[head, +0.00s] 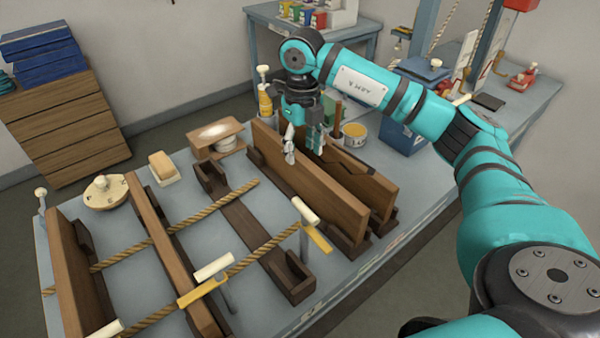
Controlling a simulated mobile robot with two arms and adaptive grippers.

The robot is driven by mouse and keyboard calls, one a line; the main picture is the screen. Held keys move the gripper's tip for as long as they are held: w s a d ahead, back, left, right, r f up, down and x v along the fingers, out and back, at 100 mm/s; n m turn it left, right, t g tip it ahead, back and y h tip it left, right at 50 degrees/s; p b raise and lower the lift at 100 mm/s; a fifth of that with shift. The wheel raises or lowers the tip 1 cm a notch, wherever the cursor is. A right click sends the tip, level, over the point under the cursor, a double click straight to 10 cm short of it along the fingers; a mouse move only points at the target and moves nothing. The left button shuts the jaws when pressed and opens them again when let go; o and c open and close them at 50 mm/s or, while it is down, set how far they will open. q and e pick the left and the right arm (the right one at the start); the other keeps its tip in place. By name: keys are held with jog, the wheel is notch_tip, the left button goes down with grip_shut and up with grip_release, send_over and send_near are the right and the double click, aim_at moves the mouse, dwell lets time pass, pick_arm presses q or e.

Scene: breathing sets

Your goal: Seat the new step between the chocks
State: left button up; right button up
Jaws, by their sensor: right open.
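A plain brown board (325,190), which looks like the new step, stands on edge in a dark rack at the right of the bench. Behind it stands a second board (375,190) with a dark crack-like line. My right gripper (304,150) is open at the plain board's top edge, one finger in front of its face and the other apparently behind. Two dark chocks, a far one (211,181) and a near one (291,275), stand at the ends of a low dark base (247,229); no board stands between them. My left gripper is out of view.
Two ropes (200,216) cross the bench through two upright boards, a left one (80,285) and a middle one (160,235). Cream-handled tools (213,267) stand along the near rope. A yellow bottle (265,100) and tub (355,133) stand behind the rack.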

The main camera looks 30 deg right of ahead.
aim_at(301, 172)
notch_tip(301, 172, down, 2)
jog(key=shift+f, duration=0.25)
jog(key=f+p, duration=0.2)
jog(key=f, duration=0.2)
jog(key=shift+w+f, duration=0.1)
jog(key=shift+w, duration=0.1)
jog(key=shift+f, duration=0.55)
grip_shut()
jog(key=shift+r, duration=0.1)
